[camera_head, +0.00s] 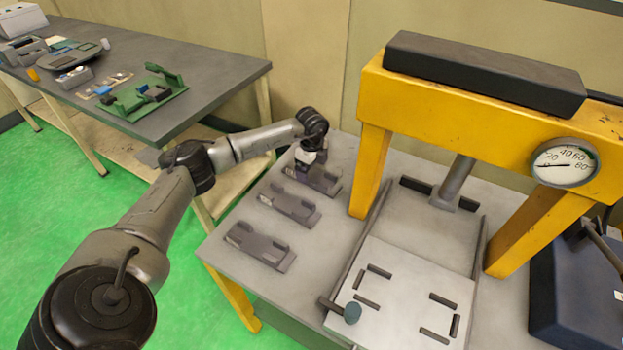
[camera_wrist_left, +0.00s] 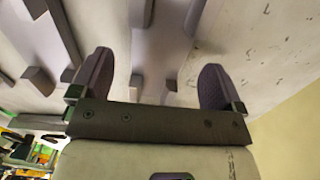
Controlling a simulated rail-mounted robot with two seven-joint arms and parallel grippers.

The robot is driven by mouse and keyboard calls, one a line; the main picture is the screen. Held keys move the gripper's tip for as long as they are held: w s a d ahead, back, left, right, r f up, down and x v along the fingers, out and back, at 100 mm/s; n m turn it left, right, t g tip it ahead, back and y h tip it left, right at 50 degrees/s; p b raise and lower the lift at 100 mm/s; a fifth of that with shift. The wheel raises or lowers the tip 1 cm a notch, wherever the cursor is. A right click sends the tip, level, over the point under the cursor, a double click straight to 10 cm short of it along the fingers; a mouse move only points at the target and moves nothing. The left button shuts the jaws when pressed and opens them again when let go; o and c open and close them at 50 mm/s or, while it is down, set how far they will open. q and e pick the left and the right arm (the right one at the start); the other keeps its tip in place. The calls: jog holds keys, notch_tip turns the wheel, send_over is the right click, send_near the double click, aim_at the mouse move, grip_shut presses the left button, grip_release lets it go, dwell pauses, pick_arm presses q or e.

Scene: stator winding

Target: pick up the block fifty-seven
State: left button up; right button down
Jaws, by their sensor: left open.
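Three dark grey low blocks or fixtures stand in a row on the grey press table: a near one (camera_head: 261,247), a middle one (camera_head: 289,204) and a far one (camera_head: 322,180). I can read no number on any, so I cannot tell which is block fifty-seven. My left gripper (camera_head: 312,172) is over the far one and partly hides it. In the left wrist view the left gripper (camera_wrist_left: 158,62) is open, its two dark fingers apart, with grey raised parts (camera_wrist_left: 137,87) showing between and beyond them. I cannot tell whether they touch. My right gripper is out of view.
A yellow press frame (camera_head: 470,108) with a gauge (camera_head: 565,162) stands right of the fixtures, over a light slotted plate (camera_head: 408,291). A side table (camera_head: 215,83) at upper left holds a green fixture (camera_head: 148,92) and several small parts. A dark blue box (camera_head: 575,295) is at right.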

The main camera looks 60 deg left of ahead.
aim_at(312, 176)
pick_arm(q)
notch_tip(312, 176, down, 3)
jog(key=shift+f+b, duration=0.1)
jog(key=shift+b, duration=0.2)
jog(key=shift+c, duration=0.4)
jog(key=c, duration=1.3)
